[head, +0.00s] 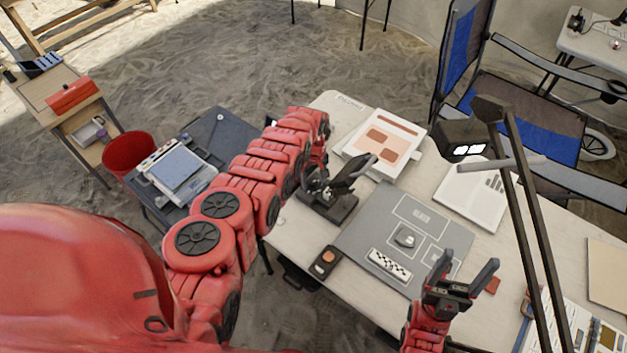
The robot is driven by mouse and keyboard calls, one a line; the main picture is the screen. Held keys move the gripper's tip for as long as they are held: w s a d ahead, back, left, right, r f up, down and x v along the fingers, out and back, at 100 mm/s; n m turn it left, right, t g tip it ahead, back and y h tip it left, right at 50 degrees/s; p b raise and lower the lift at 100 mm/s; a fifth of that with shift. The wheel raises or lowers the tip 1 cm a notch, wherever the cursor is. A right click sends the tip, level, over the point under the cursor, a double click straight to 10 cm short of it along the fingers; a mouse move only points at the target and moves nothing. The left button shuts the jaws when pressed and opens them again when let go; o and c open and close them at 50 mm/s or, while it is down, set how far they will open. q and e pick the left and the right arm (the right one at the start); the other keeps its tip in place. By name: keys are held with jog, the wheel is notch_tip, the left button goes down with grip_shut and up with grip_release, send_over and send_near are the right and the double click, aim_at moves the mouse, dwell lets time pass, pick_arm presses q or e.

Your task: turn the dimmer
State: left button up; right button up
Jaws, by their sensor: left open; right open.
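A small dark box with a round orange knob (327,260), which looks like the dimmer, lies at the near left edge of the pale worktable (290,237). My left gripper (350,178) is open above the table, beyond the box and apart from it. A dark block (338,211) shows just below that gripper; I cannot tell what it is. My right gripper (465,264) is open and empty at the near side of the table, to the right of the knob box and apart from it. A desk lamp's head (463,141) shows two lit white panels.
A grey mat (365,232) with a grey piece (406,237) and a checkered scale card (389,265) lies between the grippers. A printed board (384,146) and a chart sheet (465,205) lie behind. The lamp arm (535,235) crosses the right side.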

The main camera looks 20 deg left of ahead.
pick_arm(q)
grip_shut()
dwell(0.4)
